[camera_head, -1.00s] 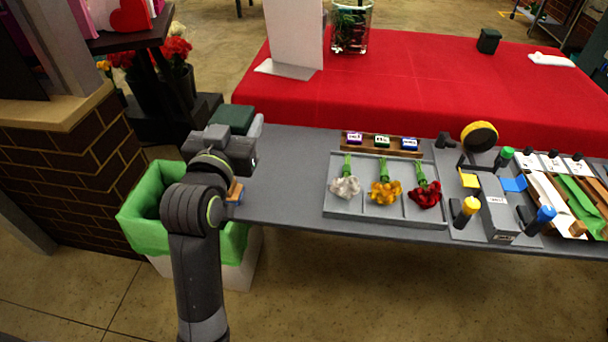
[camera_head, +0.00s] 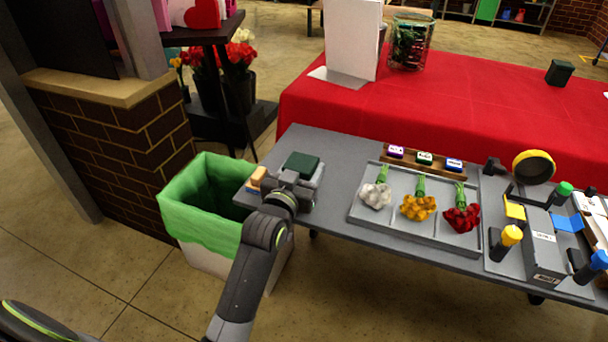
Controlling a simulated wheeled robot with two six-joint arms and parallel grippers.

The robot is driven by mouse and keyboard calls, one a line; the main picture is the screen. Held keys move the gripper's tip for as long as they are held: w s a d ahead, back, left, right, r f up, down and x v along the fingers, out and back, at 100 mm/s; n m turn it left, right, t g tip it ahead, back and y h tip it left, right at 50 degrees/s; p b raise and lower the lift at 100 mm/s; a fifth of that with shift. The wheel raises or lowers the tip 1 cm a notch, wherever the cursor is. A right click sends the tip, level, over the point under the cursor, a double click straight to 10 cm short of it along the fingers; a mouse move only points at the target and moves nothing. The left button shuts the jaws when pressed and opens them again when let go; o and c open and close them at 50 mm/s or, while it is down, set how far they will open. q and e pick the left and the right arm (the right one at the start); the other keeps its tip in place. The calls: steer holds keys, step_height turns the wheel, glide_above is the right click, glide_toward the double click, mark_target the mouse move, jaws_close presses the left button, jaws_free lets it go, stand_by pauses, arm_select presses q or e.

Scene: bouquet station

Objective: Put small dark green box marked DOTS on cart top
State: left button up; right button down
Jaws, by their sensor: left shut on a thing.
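My left gripper (camera_head: 294,181) is at the left end of the grey table, shut on a dark green box (camera_head: 301,164). The box's top shows just beyond the gripper; its lower part is hidden by the gripper and by grey parts around it. I cannot read any marking on it, nor tell whether it touches the table. No cart top can be made out for certain. My right gripper is out of view.
A bin with a green liner (camera_head: 199,222) stands left of the grey table (camera_head: 330,150). An orange-tan block (camera_head: 257,178) is beside my gripper. A tray (camera_head: 362,221) with three flowers lies to the right, before a rack of small labelled boxes (camera_head: 424,158). The red table (camera_head: 480,100) stands behind.

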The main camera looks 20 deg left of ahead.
arm_select(q)
steer(key=shift+f, duration=0.65)
steer(key=o, duration=1)
steer(key=shift+f, duration=0.15)
steer(key=shift+o, duration=0.2)
